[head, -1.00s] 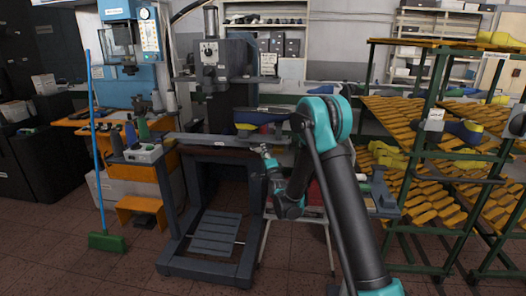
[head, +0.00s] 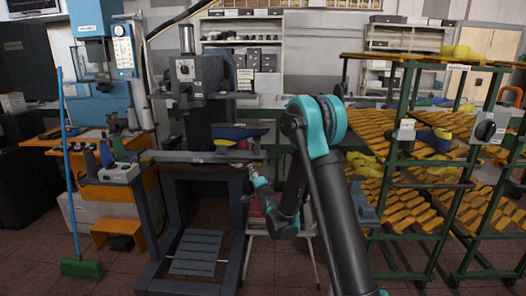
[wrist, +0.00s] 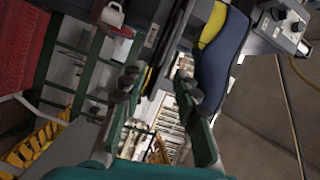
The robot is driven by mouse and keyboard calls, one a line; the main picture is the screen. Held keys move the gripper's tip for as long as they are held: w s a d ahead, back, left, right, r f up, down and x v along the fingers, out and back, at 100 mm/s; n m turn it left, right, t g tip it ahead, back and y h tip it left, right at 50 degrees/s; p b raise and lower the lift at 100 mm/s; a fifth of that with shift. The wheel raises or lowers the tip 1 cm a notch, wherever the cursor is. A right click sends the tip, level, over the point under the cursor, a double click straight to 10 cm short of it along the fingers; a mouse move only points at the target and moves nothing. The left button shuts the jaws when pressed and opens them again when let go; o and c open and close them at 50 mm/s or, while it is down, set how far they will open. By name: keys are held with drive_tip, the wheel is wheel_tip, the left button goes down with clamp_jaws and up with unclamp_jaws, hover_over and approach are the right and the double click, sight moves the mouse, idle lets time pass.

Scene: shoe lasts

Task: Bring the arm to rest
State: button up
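My arm (head: 338,215) is bent at the elbow in the head view, with its forearm hanging down. My gripper (head: 256,176) is small there, in front of the right end of the grey machine's bench (head: 195,157). In the wrist view my gripper (wrist: 158,86) has its two fingers apart, with nothing held between them. A blue and yellow shoe last (head: 232,134) lies on the bench, behind and above the gripper in the picture. It also shows in the wrist view (wrist: 217,62), just right of the right finger and apart from it as far as I can tell.
A green rack (head: 393,185) with sloping shelves of yellow lasts stands at the right. A blue drill machine (head: 95,40), a control box (head: 120,172) and a green broom (head: 82,268) are at the left. Some tiled floor is clear in front.

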drive_tip(key=s+d+f+n+g+h, duration=0.1)
drive_tip(key=s+d+n+g+h, duration=0.35)
drive_tip(key=s+d, duration=1.05)
drive_tip(key=s+d+f+n+g, duration=0.2)
drive_tip(key=s+d, duration=0.2)
drive_tip(key=s, duration=0.5)
drive_tip(key=s+d+f+n+g+h, duration=0.1)
drive_tip(key=s+d+f+n+g, duration=0.1)
drive_tip(key=s, duration=0.7)
drive_tip(key=s+d+f+n+g, duration=0.3)
drive_tip(key=s+d+f+g, duration=0.1)
drive_tip(key=s, duration=0.5)
drive_tip(key=shift+s+d+f+h, duration=0.2)
drive_tip(key=shift+s+d+h, duration=0.15)
drive_tip(key=shift+d, duration=0.55)
